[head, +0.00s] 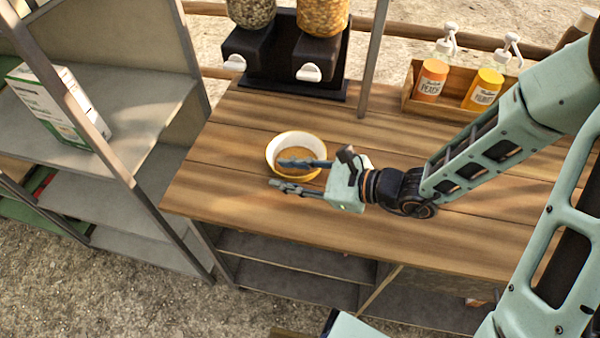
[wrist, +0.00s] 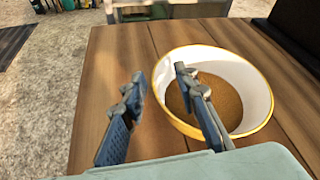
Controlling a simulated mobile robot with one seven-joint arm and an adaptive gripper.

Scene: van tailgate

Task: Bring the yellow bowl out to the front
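The yellow bowl (head: 296,146) stands upright on the wooden counter, with a white inside, a yellow rim and brown contents. It also shows in the wrist view (wrist: 258,90), right of centre. My gripper (head: 290,174) is open, with its two fingers apart. One finger reaches over the bowl's opening and the other is outside it, on the near side in the head view. In the wrist view the gripper (wrist: 158,125) has the bowl's left wall between its fingers. I cannot tell whether either finger touches the bowl.
The wooden counter (head: 225,185) has free room left of and in front of the bowl. A black dispenser stand (head: 280,68) is behind. A wooden box (head: 412,100) with pump bottles stands at the back right. A grey shelf (head: 130,100) is at the left.

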